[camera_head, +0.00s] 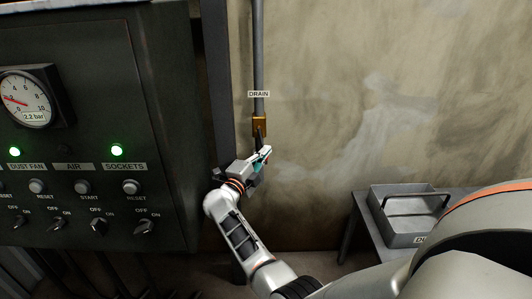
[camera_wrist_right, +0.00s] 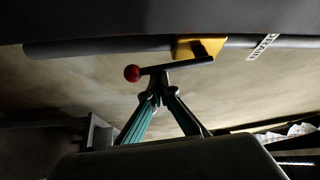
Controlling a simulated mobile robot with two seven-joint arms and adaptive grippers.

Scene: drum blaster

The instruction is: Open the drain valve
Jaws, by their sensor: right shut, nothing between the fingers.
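The drain valve has a brass body (camera_head: 260,125) on a grey vertical pipe (camera_head: 259,50), below a DRAIN label (camera_head: 259,94). In the right wrist view the brass body (camera_wrist_right: 200,47) carries a dark lever (camera_wrist_right: 180,65) ending in a red ball (camera_wrist_right: 132,73). The lever lies roughly along the pipe. My right gripper (camera_head: 265,153) is just below the brass body in the head view and partly hides the lever. In the wrist view its fingertips (camera_wrist_right: 159,88) meet beside the lever, shut and empty. Whether they touch the lever, I cannot tell. My left gripper is not in view.
A dark control panel (camera_head: 165,90) with a gauge (camera_head: 27,97) reading about 2.2 bar, green lamps and switches stands left of the pipe. A grey metal tray (camera_head: 404,238) with a handle rests on a small table (camera_head: 361,207) at right. The wall between is clear.

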